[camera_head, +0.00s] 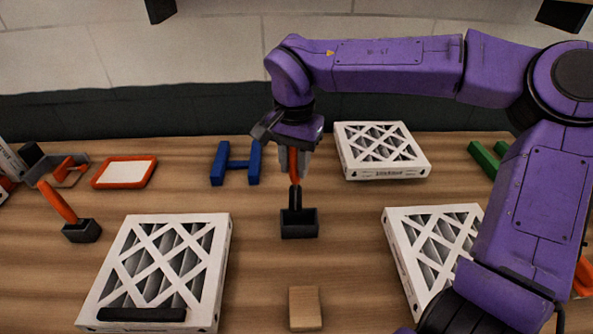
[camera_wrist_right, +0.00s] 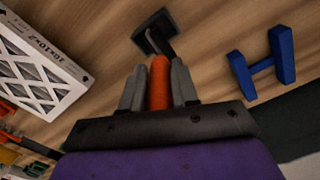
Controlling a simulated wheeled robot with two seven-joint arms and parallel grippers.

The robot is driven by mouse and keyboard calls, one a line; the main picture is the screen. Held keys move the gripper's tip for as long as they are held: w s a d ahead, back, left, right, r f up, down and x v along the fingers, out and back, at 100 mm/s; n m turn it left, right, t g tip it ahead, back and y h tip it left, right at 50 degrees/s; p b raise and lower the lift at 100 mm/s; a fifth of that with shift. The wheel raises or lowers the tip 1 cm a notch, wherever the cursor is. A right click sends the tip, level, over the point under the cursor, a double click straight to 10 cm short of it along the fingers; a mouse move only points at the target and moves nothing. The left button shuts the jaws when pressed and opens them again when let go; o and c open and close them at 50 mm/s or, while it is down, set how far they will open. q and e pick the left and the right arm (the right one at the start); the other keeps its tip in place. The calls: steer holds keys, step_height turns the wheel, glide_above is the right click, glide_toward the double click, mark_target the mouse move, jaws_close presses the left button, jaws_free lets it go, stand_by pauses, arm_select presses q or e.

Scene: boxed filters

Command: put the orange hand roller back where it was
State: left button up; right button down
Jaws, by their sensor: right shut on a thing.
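The held orange hand roller (camera_head: 298,223) has an orange handle and a black block-like head. My right gripper (camera_head: 292,170) is shut on its handle from above. The roller hangs upright, head down, over the middle of the table; I cannot tell whether the head touches the wood. In the right wrist view, the orange handle (camera_wrist_right: 160,82) sits between the two grey fingers of the right gripper (camera_wrist_right: 158,88). A similar orange-handled tool (camera_head: 82,231) with a black head leans at the left of the table. My left gripper is not in view.
White boxed filters stand at front left (camera_head: 92,300), back right (camera_head: 385,173) and right (camera_head: 408,275), the last partly behind my right arm. A blue H-shaped block (camera_head: 235,163), an orange-framed white card (camera_head: 124,173), a green block (camera_head: 487,158) and a tan block (camera_head: 304,308) lie around.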

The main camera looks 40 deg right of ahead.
mark_target(299, 197)
steer(key=f, duration=0.1)
steer(key=s+f, duration=0.1)
steer(key=shift+d+f, duration=0.3)
steer(key=shift+d, duration=0.1)
steer(key=shift+w+a+f, duration=0.1)
steer(key=shift+a+f, duration=0.05)
steer(key=shift+f, duration=0.25)
steer(key=shift+s+f, duration=0.2)
steer(key=shift+f, duration=0.25)
steer(key=c, duration=0.9)
jaws_free()
steer(key=shift+w, duration=0.1)
step_height(299, 197, up, 13)
steer(key=shift+r, duration=0.1)
